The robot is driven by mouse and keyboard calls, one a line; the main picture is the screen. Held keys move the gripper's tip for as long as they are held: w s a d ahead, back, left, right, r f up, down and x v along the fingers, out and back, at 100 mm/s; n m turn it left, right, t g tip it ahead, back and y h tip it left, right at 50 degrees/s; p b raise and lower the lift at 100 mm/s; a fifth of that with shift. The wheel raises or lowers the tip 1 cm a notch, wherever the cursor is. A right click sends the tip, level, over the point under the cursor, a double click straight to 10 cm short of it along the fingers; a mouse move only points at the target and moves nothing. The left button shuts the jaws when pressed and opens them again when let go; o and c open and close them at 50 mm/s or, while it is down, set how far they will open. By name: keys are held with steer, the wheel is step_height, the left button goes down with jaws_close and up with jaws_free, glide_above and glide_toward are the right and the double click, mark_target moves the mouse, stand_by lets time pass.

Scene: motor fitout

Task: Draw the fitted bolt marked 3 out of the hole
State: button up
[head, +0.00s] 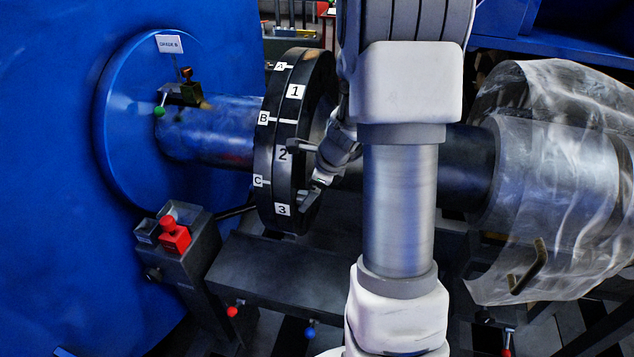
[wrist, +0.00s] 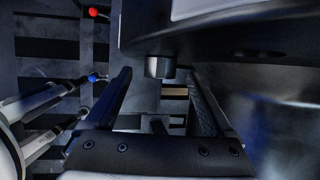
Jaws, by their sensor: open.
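The dark coupling flange (head: 291,170) carries number labels 1, 2 and 3 and letter labels A, B and C. The label 3 (head: 282,210) is low on its rim. My gripper (head: 305,172) is at the flange's right face, at about the height between labels 2 and 3. In the wrist view my gripper (wrist: 163,85) is open and empty. A short round bolt end (wrist: 159,67) sticks out of the flange (wrist: 215,45) between the two fingers, with space on both sides. Its number cannot be read there. The bolt is hidden in the head view.
A dark bench or rail (head: 285,270) runs below the flange. A box with a red button (head: 174,236) stands to the left. A clear guard with a handle (head: 570,190) covers the shaft at right.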

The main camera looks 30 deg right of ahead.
steer(key=shift+x, duration=1)
jaws_close()
steer(key=shift+r, duration=0.1)
